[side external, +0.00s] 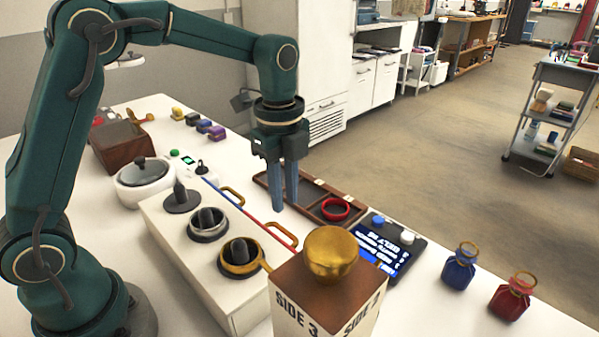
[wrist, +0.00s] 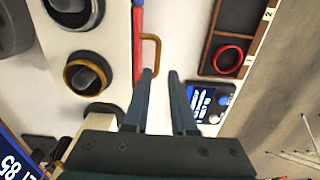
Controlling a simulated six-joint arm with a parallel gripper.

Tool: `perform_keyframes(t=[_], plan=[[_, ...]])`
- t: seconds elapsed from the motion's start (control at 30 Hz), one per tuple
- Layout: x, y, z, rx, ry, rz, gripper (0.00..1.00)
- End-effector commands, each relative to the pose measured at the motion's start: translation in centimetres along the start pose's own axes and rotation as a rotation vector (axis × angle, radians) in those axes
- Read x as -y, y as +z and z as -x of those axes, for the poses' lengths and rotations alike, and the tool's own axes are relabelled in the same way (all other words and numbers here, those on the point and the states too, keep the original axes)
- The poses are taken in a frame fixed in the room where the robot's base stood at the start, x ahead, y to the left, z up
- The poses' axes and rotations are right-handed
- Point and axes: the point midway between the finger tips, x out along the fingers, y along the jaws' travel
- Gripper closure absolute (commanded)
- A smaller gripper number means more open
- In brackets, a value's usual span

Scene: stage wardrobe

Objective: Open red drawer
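A white cabinet (side external: 205,262) with knobs on top has a red drawer front edge (side external: 258,222) and, farther back, a blue one (side external: 222,193). The red drawer has a gold loop handle (side external: 281,234), and its handle (wrist: 154,48) and red edge (wrist: 138,45) also show in the wrist view. The red drawer appears closed. My gripper (side external: 284,205) points down in front of the cabinet, open and empty. In the wrist view its fingertips (wrist: 160,72) are apart, and the left one overlaps the handle's lower end. I cannot tell whether they touch.
A brown compartment tray (side external: 313,215) with a red ring (side external: 336,209) lies beyond my gripper.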

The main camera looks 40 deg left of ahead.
Motion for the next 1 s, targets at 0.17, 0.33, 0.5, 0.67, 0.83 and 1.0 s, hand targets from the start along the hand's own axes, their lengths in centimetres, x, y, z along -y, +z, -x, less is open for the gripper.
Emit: perform_keyframes(t=[0.17, 0.33, 0.5, 0.67, 0.83, 1.0], plan=[[-0.3, 0.0, -1.9, 0.001, 0.032, 0.0, 0.76], [-0.5, 0.0, -4.1, 0.0, 0.031, 0.0, 0.76], [-0.4, 0.0, -5.6, -0.001, 0.027, 0.0, 0.76], [-0.4, 0.0, -6.0, -0.001, 0.024, 0.0, 0.76], [-0.4, 0.0, -5.9, -0.001, 0.024, 0.001, 0.79], [-0.4, 0.0, -5.9, -0.001, 0.024, 0.001, 1.0]])
